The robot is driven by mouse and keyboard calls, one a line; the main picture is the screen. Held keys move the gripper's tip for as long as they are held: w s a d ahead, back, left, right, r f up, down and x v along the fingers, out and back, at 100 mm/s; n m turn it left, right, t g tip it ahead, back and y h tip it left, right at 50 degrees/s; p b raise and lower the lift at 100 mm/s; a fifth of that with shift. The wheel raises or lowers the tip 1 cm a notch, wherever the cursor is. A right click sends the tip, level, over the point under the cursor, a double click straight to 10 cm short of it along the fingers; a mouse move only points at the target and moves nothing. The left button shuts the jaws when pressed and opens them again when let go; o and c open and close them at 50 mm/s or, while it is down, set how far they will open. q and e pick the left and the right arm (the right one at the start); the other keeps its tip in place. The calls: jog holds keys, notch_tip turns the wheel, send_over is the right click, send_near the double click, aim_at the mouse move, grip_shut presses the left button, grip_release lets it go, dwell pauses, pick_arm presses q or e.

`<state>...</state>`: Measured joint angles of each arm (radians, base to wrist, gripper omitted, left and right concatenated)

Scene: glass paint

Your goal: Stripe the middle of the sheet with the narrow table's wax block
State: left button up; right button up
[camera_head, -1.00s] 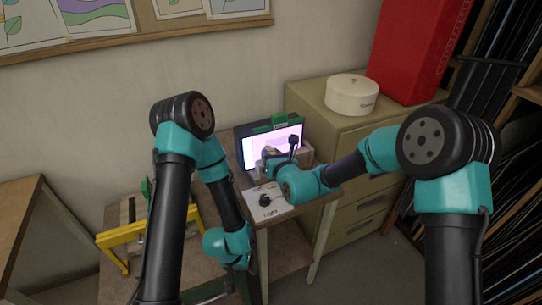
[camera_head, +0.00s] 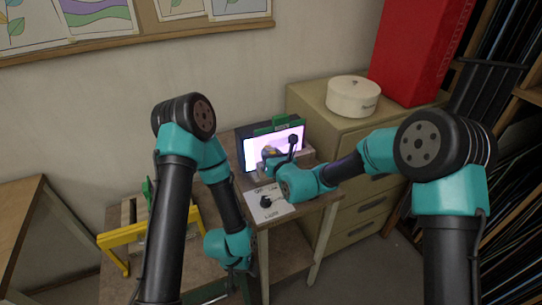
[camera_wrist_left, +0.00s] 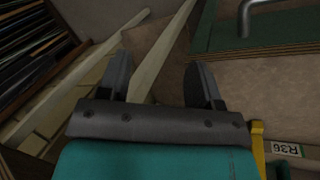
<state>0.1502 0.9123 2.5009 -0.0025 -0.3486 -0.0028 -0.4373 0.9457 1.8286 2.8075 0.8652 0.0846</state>
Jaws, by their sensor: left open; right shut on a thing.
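The lit sheet (camera_head: 290,136), white and pale lilac, stands upright in a dark frame with a green clip (camera_head: 278,122) on top, at the back of the narrow table (camera_head: 290,212). My right gripper (camera_head: 270,154) is in front of the sheet's lower left part and shut on a small, mostly hidden thing, apparently the wax block. Whether it touches the sheet cannot be told. My left gripper (camera_head: 238,271) hangs low in front of the narrow table. In the left wrist view, my left gripper (camera_wrist_left: 160,78) is open and empty.
A white card (camera_head: 268,204) with a black knob lies at the narrow table's front. A yellow-framed stand (camera_head: 122,236) is on the lower table at left. A cabinet (camera_head: 345,140) with a round white box (camera_head: 353,96) and a red box (camera_head: 415,50) stands at right.

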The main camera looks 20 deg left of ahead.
aim_at(285, 142)
jog(key=shift+w+a, duration=0.35)
jog(key=shift+d, duration=0.1)
dwell(0.3)
jog(key=shift+w+d, duration=1.2)
jog(key=shift+d, duration=0.2)
jog(key=shift+w+d, duration=1.3)
jog(key=shift+w, duration=0.05)
jog(key=shift+w+d, duration=1.2)
jog(key=shift+d, duration=0.25)
jog(key=shift+w, duration=0.1)
